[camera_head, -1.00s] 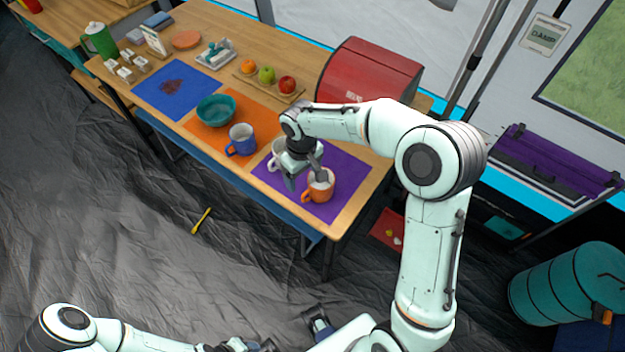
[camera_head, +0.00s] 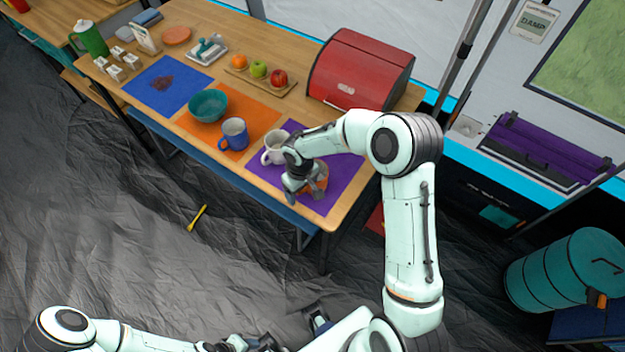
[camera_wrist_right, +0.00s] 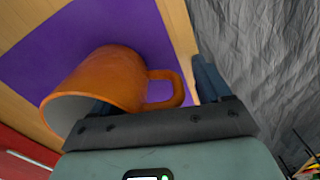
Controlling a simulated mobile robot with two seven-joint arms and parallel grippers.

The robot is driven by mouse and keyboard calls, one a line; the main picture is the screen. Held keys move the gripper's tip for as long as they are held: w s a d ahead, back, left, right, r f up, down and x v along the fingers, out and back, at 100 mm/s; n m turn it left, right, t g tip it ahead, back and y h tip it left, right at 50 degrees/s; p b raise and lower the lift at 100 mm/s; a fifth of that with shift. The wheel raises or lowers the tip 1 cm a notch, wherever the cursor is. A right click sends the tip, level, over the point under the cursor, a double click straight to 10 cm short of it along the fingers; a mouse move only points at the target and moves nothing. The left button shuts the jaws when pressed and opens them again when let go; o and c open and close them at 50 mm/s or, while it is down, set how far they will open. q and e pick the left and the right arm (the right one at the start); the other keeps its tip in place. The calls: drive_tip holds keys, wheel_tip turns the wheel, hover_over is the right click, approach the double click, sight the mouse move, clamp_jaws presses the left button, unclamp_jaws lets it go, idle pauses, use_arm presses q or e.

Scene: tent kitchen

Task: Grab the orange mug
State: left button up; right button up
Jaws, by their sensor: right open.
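The orange mug (camera_head: 322,185) stands on the purple mat (camera_head: 347,168) near the table's front right corner, mostly hidden behind my right gripper (camera_head: 305,193). In the right wrist view the orange mug (camera_wrist_right: 112,76) shows its side, pale inside and handle. My right gripper (camera_wrist_right: 150,92) is open there. One dark finger is at the mug's mouth, the other is past the handle. Whether either finger touches the mug, I cannot tell. My left gripper (camera_head: 240,345) is low at the bottom edge of the head view, far from the mug; its jaws are unclear.
A white mug (camera_head: 276,146) stands close beside my right gripper. A blue mug (camera_head: 234,134) and a teal bowl (camera_head: 208,105) are further left. A red bread box (camera_head: 360,72) stands behind. The mat right of the orange mug is clear.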

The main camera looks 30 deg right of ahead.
drive_tip(key=c, duration=1.4)
drive_tip(key=shift+r, duration=0.1)
